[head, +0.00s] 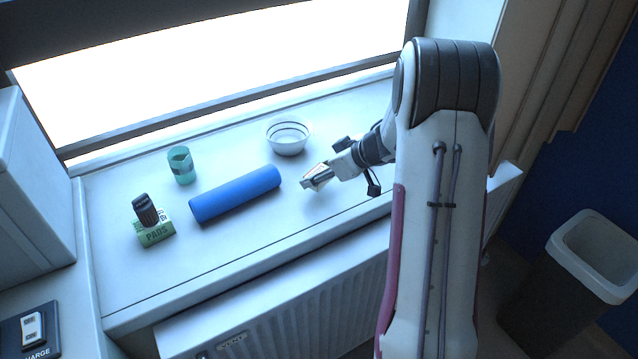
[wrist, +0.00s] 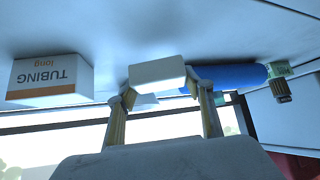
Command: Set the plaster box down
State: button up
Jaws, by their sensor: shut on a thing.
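My gripper (head: 318,178) is over the right part of the white window sill, to the right of the blue roll and below the bowl in the head view. In the wrist view my gripper (wrist: 162,92) is shut on a small pale box, the plaster box (wrist: 157,72), held between the two fingertips. Its visible face is plain, with no print that I can make out. In the head view the box is small and mostly covered by the fingers. I cannot tell whether it touches the sill.
A TUBING box (wrist: 50,80) shows in the wrist view. A bin (head: 570,270) stands right.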

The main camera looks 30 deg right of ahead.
jog(key=shift+f, duration=1.85)
jog(key=shift+f, duration=0.1)
jog(key=o, duration=1)
jog(key=shift+v, duration=0.8)
jog(key=v, duration=1)
jog(key=shift+r, duration=0.25)
jog(key=shift+s+d, duration=0.1)
jog(key=shift+s, duration=0.05)
